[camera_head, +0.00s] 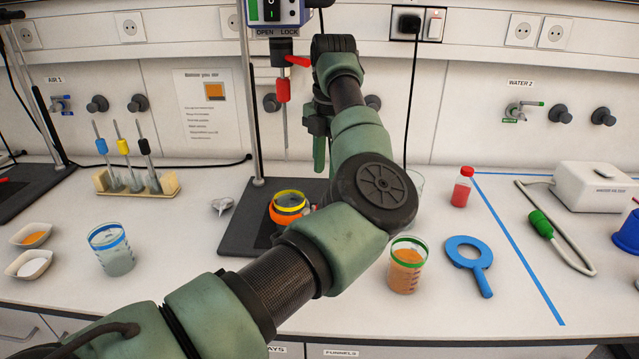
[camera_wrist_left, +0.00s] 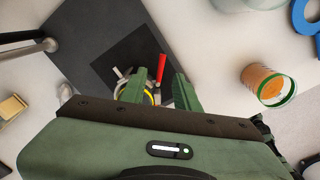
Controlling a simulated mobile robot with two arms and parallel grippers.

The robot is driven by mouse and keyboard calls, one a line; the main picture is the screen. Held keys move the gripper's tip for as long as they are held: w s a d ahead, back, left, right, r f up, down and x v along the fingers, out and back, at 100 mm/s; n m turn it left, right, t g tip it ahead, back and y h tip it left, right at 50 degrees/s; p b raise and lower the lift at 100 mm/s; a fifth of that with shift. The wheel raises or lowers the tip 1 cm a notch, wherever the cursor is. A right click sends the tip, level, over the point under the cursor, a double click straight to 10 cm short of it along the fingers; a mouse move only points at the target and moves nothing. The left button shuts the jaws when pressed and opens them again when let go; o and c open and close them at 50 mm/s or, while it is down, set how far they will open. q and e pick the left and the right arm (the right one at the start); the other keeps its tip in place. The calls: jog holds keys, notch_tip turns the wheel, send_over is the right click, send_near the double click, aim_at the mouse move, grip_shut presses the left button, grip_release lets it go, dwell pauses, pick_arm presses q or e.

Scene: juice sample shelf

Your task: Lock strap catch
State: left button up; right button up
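The stirrer head (camera_head: 276,12) hangs at the top centre, with an "OPEN LOCK" label on its front. A red lever (camera_head: 298,61) sticks out to the right just below the label, and a red sleeve (camera_head: 283,90) hangs under it. A beaker with a yellow ring and an orange band (camera_head: 288,204) stands on the dark base plate (camera_head: 240,222). My left gripper (camera_head: 319,166) points down, right of the red sleeve. In the left wrist view its fingers (camera_wrist_left: 160,88) are apart, with a red bar (camera_wrist_left: 162,69) showing between them. I cannot tell contact. My right gripper is not in view.
A red-capped bottle (camera_head: 462,187) stands behind. A vertical rod (camera_head: 250,100) stands left of the stirrer. A blue-rimmed beaker (camera_head: 111,249) and a tube rack (camera_head: 136,184) are left.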

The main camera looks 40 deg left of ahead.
pick_arm(q)
notch_tip(320, 180, down, 7)
jog(key=shift+s+f+p, duration=0.1)
jog(key=shift+p, duration=0.3)
grip_shut()
